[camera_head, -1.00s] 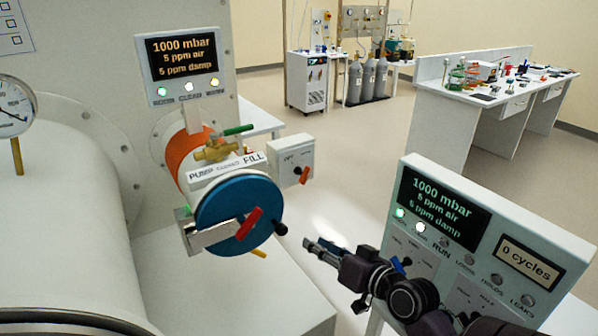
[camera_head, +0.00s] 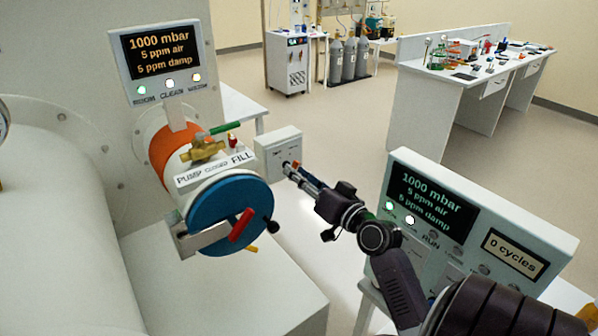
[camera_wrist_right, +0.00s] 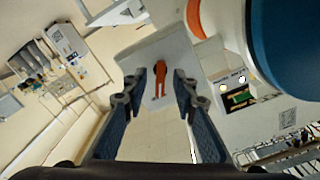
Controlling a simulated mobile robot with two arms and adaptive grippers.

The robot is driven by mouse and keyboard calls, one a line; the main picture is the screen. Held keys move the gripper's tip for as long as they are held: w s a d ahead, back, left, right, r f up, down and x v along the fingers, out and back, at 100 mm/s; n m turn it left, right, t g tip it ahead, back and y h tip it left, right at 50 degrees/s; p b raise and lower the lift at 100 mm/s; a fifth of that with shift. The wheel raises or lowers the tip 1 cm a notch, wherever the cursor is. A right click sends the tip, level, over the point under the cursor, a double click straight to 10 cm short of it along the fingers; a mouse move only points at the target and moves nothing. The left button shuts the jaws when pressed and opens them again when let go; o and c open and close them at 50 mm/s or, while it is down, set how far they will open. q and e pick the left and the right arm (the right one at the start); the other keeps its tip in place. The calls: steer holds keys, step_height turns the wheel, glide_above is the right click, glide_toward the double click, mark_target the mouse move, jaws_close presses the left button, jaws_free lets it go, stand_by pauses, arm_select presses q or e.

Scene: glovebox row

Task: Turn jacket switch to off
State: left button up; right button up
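A small white switch box (camera_head: 268,160) stands to the right of the blue-ended port. Its orange-red handle (camera_head: 296,164) is mostly behind my fingers in the head view. In the right wrist view the handle (camera_wrist_right: 160,75) shows whole on the pale box face (camera_wrist_right: 150,50), its two-pronged end pointing down the picture. My right gripper (camera_head: 289,170) reaches the front of this box. In the wrist view its two fingers are apart, one on each side of the handle, with gaps visible. I cannot tell how far the fingertips are from the box face. My left gripper is not in view.
The blue port door (camera_head: 232,200) with a red handle (camera_head: 242,226) is close left of the right gripper. A control panel (camera_head: 480,215) reading "0 cycles" stands at the right, near my right arm. Gas cylinders (camera_head: 348,60) and a bench (camera_head: 425,95) are farther back.

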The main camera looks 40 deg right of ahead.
jaws_close()
arm_select(q)
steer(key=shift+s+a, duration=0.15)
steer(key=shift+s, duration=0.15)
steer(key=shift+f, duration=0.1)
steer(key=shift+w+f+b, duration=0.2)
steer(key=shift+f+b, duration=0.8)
steer(key=shift+b, duration=0.15)
arm_select(e)
steer(key=shift+n, duration=3)
jaws_free()
